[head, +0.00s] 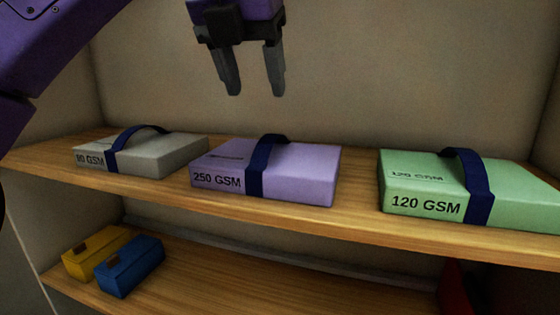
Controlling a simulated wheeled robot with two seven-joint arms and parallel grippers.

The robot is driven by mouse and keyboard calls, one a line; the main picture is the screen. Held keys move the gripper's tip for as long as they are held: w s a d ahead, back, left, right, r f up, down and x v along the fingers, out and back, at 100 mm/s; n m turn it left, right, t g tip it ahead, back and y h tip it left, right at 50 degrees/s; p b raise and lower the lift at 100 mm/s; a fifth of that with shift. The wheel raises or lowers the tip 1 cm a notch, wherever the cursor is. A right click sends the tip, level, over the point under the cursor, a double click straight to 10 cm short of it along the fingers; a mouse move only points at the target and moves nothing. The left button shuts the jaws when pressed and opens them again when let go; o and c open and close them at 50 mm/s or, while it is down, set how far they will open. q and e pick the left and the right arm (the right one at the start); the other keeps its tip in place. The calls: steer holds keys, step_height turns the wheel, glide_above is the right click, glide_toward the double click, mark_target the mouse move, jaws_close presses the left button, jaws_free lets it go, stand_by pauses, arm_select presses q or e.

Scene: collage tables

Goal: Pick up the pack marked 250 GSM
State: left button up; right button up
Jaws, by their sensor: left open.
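The pack marked 250 GSM (305,179) is a flat lilac box with a dark blue strap around it that arches above its top. It lies in the middle of the upper wooden shelf, label facing me. My left gripper (254,92) points down above this pack, apart from it, with its two grey fingers spread and nothing between them. My right gripper is not in the head view.
On the same upper shelf (350,220), a grey pack marked 80 GSM (180,154) lies to the left and a green pack marked 120 GSM (525,192) to the right. A lower shelf (220,285) holds a yellow box (92,252), a blue box (130,268) and a partly hidden red thing (455,288).

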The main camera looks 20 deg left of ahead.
mark_target(271, 135)
arm_select(q)
step_height(271, 135, down, 2)
steer(key=shift+f+b, duration=0.35)
steer(key=shift+b, duration=0.05)
steer(key=w+f, duration=0.2)
steer(key=w+d+f+b, duration=0.1)
steer(key=w+f, duration=0.1)
steer(key=shift+f, duration=0.3)
steer(key=shift+a+f, duration=0.15)
steer(key=shift+f, duration=0.05)
steer(key=shift+a, duration=0.1)
steer(key=c, duration=0.8)
jaws_close()
steer(key=shift+r, duration=0.15)
